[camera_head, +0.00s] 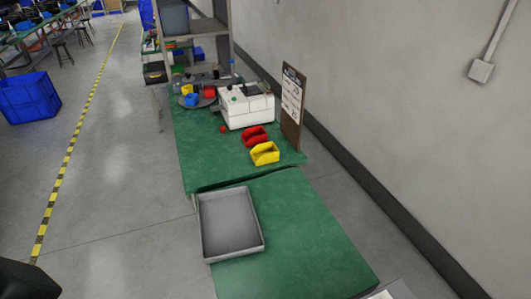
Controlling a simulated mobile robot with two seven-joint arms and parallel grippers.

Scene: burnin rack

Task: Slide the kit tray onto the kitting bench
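A grey, shallow, empty kit tray (228,222) lies on the near green bench surface (305,240), at its far left corner. Its left side is at or slightly past the surface's left edge. A second green bench surface (215,165) adjoins behind it, with a narrow dark seam between the two. The tray's far rim is close to that seam. I cannot tell which of the two surfaces is the kitting bench. Neither gripper's fingers show; a dark shape at the bottom left and a pale one at the bottom right are cut off by the frame.
The far surface holds a white machine (245,105), a red bin (255,136), a yellow bin (265,153) and an upright clipboard (292,95). A wall (430,120) runs along the right. Open floor with a striped line (75,140) and a blue crate (28,97) lies left.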

